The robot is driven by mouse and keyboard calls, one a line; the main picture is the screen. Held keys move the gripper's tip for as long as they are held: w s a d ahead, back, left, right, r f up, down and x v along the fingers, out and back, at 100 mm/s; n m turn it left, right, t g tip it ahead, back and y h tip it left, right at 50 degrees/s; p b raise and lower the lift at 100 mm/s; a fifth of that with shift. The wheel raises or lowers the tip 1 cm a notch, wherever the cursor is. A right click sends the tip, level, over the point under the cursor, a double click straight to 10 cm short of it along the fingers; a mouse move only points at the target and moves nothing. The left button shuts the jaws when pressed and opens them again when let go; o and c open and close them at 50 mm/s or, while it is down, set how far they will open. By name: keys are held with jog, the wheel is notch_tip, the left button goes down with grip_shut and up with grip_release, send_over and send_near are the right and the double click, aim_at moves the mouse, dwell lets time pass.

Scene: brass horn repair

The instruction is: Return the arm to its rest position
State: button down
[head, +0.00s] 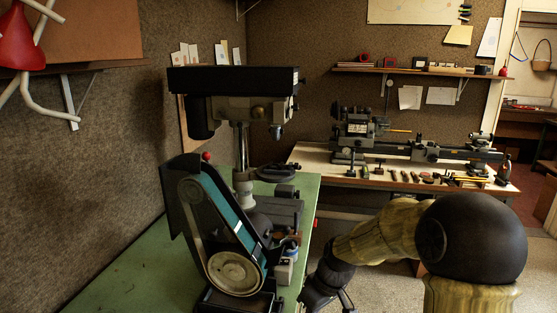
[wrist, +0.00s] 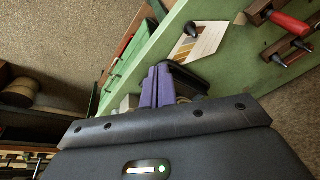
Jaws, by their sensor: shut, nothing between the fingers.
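My arm (head: 385,232) reaches in from the lower right in the head view and bends down beside the green bench. My gripper is at its lower end, partly cut off by the bottom edge of the head view. In the wrist view my gripper (wrist: 158,78) shows two purple finger parts close together, with nothing held between them. The fingers overlap the green bench (wrist: 125,75) in that view; I cannot tell how far apart they are from it.
A belt sander (head: 218,230) and a drill press (head: 235,95) stand on the green bench, left of my arm. A lathe (head: 420,150) stands on the back bench. Red-handled clamps (wrist: 290,23) and a pale striped board (wrist: 200,42) show in the wrist view. Floor shows between the benches.

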jog(key=s+d+f+m+h+b, duration=0.1)
jog(key=s+d+m, duration=0.2)
jog(key=s, duration=0.4)
jog(key=s+d+f+m+t+h+b, duration=0.1)
jog(key=s+d+m, duration=0.3)
jog(key=s, duration=0.4)
jog(key=shift+f+m+h+b, duration=0.4)
jog(key=shift+f+b, duration=0.2)
jog(key=shift+w, duration=0.1)
jog(key=shift+w+d, duration=0.1)
